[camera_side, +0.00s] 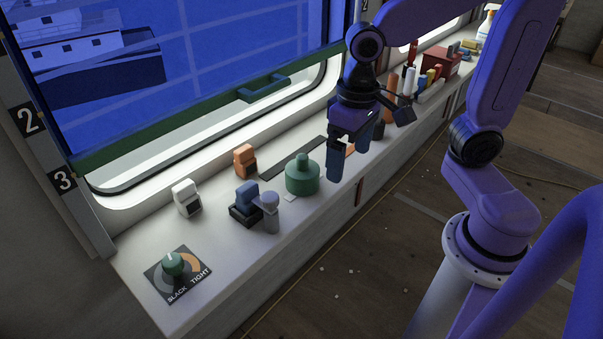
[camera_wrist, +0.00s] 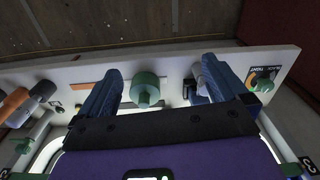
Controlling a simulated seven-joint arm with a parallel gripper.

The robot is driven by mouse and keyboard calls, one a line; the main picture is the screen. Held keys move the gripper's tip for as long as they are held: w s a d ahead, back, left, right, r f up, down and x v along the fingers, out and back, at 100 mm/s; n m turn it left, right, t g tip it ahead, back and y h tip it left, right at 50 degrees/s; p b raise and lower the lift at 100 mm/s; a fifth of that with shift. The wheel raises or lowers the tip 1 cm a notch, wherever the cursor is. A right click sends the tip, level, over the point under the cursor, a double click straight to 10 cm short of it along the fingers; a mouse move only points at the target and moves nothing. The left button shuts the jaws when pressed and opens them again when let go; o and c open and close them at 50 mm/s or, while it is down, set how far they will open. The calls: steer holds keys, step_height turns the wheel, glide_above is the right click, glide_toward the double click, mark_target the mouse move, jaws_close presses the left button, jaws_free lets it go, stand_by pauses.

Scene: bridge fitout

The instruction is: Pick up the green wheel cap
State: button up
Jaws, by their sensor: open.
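The green wheel cap (camera_side: 302,177) is a squat round cylinder with a small knob on top, standing upright on the white ledge. In the side view my gripper (camera_side: 349,152) is open and empty, up and to the right of the cap, apart from it. In the wrist view the cap (camera_wrist: 146,90) shows between my two spread fingers (camera_wrist: 163,72), nearer the left one. The right finger partly hides the things behind it.
A blue-topped switch (camera_side: 245,204) and a grey knobbed post (camera_side: 270,210) stand close left of the cap. An orange block (camera_side: 245,161), a white block (camera_side: 187,198) and a SLACK/TIGHT dial (camera_side: 173,266) are farther left. The window (camera_side: 215,130) borders the ledge (camera_side: 230,290).

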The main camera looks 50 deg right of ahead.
steer(key=w+d+r+m, duration=0.1)
steer(key=w+m, duration=0.8)
steer(key=m, duration=0.9)
glide_above(303, 168)
steer(key=d, duration=0.1)
steer(key=f, duration=1.1)
steer(key=w+f, duration=0.1)
steer(key=f, duration=0.4)
steer(key=shift+f, duration=0.35)
steer(key=c, duration=0.8)
